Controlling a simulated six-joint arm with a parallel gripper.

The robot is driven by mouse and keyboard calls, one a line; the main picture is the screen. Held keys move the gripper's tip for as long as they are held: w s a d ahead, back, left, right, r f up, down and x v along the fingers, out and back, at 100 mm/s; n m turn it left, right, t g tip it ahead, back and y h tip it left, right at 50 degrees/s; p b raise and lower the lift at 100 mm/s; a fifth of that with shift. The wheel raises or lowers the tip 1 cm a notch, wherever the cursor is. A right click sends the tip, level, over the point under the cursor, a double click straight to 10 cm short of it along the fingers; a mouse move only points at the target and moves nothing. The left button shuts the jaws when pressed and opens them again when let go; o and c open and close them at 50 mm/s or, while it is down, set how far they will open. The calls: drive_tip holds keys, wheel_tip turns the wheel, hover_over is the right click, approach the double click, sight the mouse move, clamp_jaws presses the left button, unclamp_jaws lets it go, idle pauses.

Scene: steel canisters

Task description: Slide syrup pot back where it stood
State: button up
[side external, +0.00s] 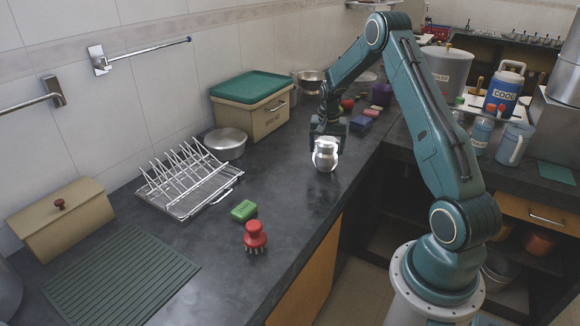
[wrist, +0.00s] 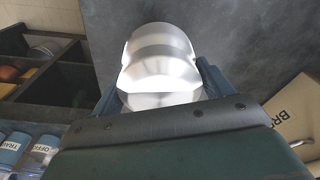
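The syrup pot appears to be the shiny steel pot (side external: 325,155) standing upright on the dark counter, near its front edge, in the side view. In the wrist view the pot (wrist: 160,55) fills the upper middle, its near part between my fingers. My gripper (side external: 328,130) is low, right at the pot and partly behind it in the side view. In the wrist view my gripper's (wrist: 162,90) blue fingers flank the pot on both sides, with little or no gap visible. Whether they press on it cannot be told.
A steel bowl (side external: 226,143), wire rack (side external: 187,182), green sponge (side external: 243,211) and red brush (side external: 255,236) are on the counter to the left. A bread box (side external: 252,104) stands behind, and coloured blocks (side external: 362,123) lie to the right. The counter just left of the pot is clear.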

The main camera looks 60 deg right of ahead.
drive_tip(key=shift+c, duration=0.6)
drive_tip(key=shift+a, duration=0.15)
drive_tip(key=shift+a, duration=0.15)
drive_tip(key=shift+w+a, duration=0.15)
drive_tip(key=shift+a, duration=7.2)
drive_tip(key=o, duration=1.1)
drive_tip(key=shift+c, duration=0.2)
